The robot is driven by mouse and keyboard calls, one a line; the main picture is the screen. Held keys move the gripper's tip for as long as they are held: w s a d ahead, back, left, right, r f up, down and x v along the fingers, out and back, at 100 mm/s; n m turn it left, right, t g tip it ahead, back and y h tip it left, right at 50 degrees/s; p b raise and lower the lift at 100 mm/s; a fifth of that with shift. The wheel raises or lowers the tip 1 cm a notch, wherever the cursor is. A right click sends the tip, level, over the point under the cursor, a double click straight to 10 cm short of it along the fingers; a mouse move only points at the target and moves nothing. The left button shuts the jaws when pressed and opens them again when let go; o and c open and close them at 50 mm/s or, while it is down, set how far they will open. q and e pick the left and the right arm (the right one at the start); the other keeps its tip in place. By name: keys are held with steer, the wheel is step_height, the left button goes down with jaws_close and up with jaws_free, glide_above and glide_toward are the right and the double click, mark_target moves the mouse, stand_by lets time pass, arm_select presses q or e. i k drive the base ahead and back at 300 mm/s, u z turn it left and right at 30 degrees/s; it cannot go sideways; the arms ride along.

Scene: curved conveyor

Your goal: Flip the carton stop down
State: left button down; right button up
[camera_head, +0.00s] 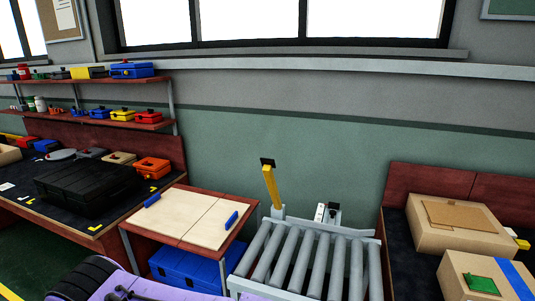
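The carton stop, a yellow bar with a black end (270,185), stands raised at the far left corner of the grey roller conveyor (273,213). It is close to upright, with its top leaning slightly left. Its foot meets a small grey block at the conveyor frame. Nothing touches the bar. Neither of my grippers can be made out in the head view.
A small table with a light top (180,220) stands left of the conveyor, with a blue box (185,268) under it. Cartons (455,228) lie on the right bench. A black case (90,187) lies on the left bench. Small white and black devices (320,212) stand behind the rollers.

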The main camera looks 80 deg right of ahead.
mark_target(268, 164)
steer(key=z, duration=3.5)
